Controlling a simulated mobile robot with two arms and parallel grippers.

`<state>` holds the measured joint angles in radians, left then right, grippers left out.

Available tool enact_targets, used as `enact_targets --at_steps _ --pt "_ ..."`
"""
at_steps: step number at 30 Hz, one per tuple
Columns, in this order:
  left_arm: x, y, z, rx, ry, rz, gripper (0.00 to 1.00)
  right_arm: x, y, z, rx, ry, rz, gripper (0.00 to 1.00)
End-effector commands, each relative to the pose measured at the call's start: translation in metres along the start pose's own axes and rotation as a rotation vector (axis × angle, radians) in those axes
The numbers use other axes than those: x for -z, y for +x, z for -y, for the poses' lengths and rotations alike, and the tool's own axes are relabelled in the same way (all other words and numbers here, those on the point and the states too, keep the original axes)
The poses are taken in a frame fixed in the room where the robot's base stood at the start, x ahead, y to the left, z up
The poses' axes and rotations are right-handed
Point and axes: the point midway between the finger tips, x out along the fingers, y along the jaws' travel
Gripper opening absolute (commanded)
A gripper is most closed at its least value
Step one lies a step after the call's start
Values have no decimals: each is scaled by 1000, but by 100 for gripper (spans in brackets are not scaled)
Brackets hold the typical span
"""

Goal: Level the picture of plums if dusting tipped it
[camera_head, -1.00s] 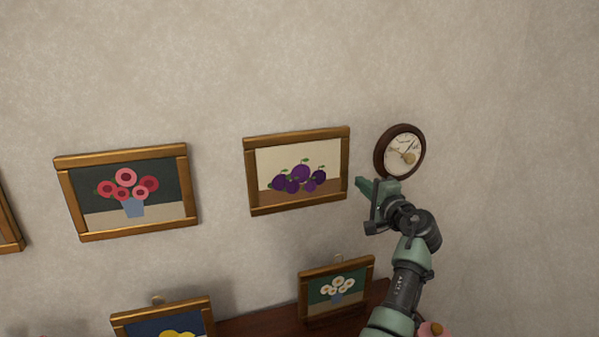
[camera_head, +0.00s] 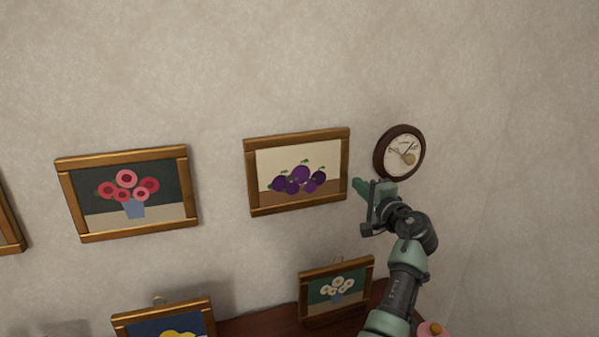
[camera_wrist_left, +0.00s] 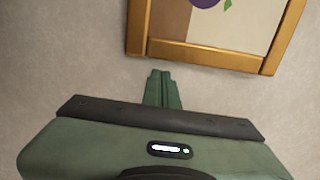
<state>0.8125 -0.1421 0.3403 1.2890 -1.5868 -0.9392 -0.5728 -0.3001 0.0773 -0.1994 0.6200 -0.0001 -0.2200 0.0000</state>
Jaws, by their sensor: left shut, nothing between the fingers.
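The picture of plums (camera_head: 298,149) hangs on the wall in a gold-brown wooden frame. Its slant in the head view is close to that of the neighbouring flower picture, so I cannot tell any tilt of its own. My left gripper (camera_head: 358,184) is shut and empty, just right of the frame's lower right side. In the left wrist view my shut fingertips (camera_wrist_left: 161,74) point at the plum picture's frame (camera_wrist_left: 210,56), with a narrow strip of wall showing between. I cannot tell the depth gap. My right gripper is not in view.
A red flower picture (camera_head: 127,193) hangs to the left. Below, a white flower picture (camera_head: 336,284) and a blue-and-yellow picture (camera_head: 140,325) stand by a dark wooden surface (camera_head: 255,326).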

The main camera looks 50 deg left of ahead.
Motion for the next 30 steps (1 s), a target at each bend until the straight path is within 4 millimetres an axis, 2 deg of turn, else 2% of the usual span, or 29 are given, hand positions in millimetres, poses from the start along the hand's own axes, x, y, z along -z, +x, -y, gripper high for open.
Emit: enact_targets --at_steps 30 --pt "-13 0 1 1 0 1 0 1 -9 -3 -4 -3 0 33"
